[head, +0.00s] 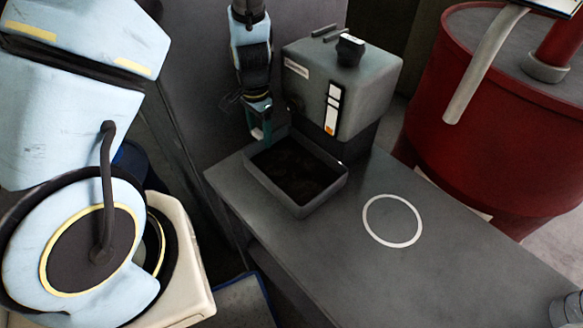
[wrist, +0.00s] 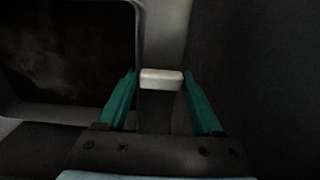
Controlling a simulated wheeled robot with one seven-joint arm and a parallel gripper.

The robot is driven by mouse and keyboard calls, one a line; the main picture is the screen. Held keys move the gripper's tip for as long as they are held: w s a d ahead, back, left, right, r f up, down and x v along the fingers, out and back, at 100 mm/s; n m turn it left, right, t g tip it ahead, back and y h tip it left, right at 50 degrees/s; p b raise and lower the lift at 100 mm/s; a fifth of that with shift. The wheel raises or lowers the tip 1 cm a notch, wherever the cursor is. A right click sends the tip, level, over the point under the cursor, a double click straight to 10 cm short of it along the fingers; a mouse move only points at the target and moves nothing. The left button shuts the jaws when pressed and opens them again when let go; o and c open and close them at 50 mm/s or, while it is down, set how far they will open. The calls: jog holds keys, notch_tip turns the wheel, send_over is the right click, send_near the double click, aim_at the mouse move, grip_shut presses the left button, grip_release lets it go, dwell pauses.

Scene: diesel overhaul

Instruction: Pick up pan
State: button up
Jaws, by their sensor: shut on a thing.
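The pan (head: 318,203) is a grey rectangular tray with dark contents. It sits at the far left end of the grey bench, below a tank. My gripper (head: 262,133) reaches down at the pan's back left corner. In the wrist view, my gripper (wrist: 161,88) has its two teal fingers on either side of a pale grip piece at the pan's edge, and is shut on it. The pan's rim (wrist: 45,112) and dark inside fill the left of that view. I cannot tell whether the pan is clear of the bench.
The grey tank (head: 365,85) with a black cap stands right behind the pan. A white ring (head: 392,220) is marked on the clear bench top (head: 440,265) to the right. A red drum (head: 490,120) stands behind the bench. A dark wall rises at the back left.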

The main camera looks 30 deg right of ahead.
grip_shut()
jog(key=shift+r, duration=0.1)
dwell(0.3)
